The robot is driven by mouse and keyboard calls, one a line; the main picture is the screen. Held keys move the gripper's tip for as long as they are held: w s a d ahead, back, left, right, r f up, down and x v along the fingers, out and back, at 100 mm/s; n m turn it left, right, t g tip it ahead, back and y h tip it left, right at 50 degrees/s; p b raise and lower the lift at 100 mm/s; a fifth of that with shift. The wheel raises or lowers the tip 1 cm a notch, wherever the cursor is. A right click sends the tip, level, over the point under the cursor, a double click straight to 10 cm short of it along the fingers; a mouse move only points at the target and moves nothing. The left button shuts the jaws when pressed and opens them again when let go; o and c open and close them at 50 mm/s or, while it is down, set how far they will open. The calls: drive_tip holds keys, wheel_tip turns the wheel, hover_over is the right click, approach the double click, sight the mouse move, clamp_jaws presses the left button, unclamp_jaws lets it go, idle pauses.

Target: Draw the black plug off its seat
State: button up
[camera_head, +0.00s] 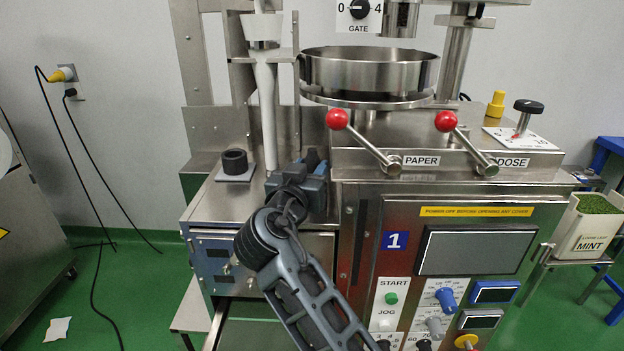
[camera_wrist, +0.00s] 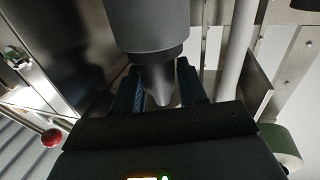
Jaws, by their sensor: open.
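My gripper (camera_head: 314,172) is at the left front of the steel machine, above the lower deck. In the wrist view its two dark blue fingers (camera_wrist: 160,88) are apart. A dark grey cylinder (camera_wrist: 152,25) with a narrower black collar and a pale tapered tip reaches down between them; I cannot tell whether they touch it. In the head view I cannot pick this part out behind the arm. A short black cylinder (camera_head: 235,163) with a hollow top stands upright on a pale square plate (camera_head: 238,177), left of my gripper and apart from it. I cannot tell which is the plug.
A white vertical tube (camera_head: 267,110) rises behind my gripper. Two red-ball levers (camera_head: 338,120) (camera_head: 446,122) stick out to its right, below a round steel pan (camera_head: 368,70). A black mains plug (camera_head: 71,93) sits in the wall socket at far left.

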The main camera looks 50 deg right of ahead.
drive_tip(key=c, duration=0.8)
drive_tip(key=shift+o, duration=0.2)
drive_tip(key=shift+r, duration=0.1)
wheel_tip(320, 180, up, 18)
idle(0.5)
